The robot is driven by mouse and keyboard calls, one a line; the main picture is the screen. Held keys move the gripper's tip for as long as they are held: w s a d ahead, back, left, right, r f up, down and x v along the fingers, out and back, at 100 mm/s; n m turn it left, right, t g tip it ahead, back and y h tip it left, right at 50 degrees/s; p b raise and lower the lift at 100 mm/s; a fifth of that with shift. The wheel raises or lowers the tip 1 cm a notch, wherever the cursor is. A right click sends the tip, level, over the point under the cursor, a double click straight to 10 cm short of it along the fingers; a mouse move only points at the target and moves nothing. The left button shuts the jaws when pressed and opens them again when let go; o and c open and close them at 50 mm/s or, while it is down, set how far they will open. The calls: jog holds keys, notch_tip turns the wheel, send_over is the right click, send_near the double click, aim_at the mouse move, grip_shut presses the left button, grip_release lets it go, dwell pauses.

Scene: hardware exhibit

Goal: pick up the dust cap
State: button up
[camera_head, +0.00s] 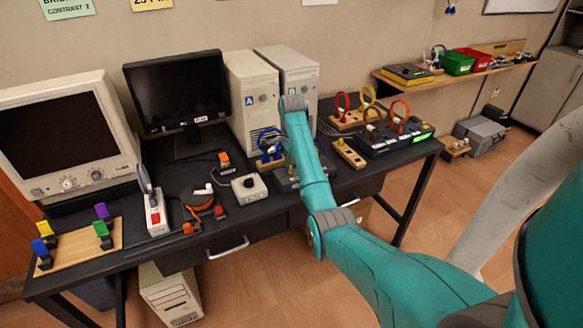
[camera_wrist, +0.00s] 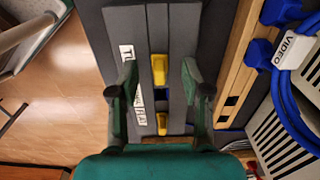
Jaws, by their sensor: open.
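In the wrist view a small yellow block-like cap (camera_wrist: 160,68) sits on a dark grey unit (camera_wrist: 123,25) with a partly covered white label. I cannot tell which yellow piece is the dust cap. My gripper (camera_wrist: 157,76) is open, its fingers on either side of the row, with the farther yellow cap between the fingertips. Whether the fingers touch it is unclear. In the head view my arm hides most of the unit.
A wooden strip with blue plugs (camera_wrist: 258,53) and a blue cable tagged VIDEO stand close on the right in the wrist view. Computer towers (camera_head: 250,95) stand behind my arm. A grey switch box (camera_head: 249,187) stands left of my gripper on the black desk (camera_head: 170,252).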

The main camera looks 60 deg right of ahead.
jog(key=shift+f, duration=0.4)
jog(key=c, duration=0.8)
jog(key=shift+r, duration=0.15)
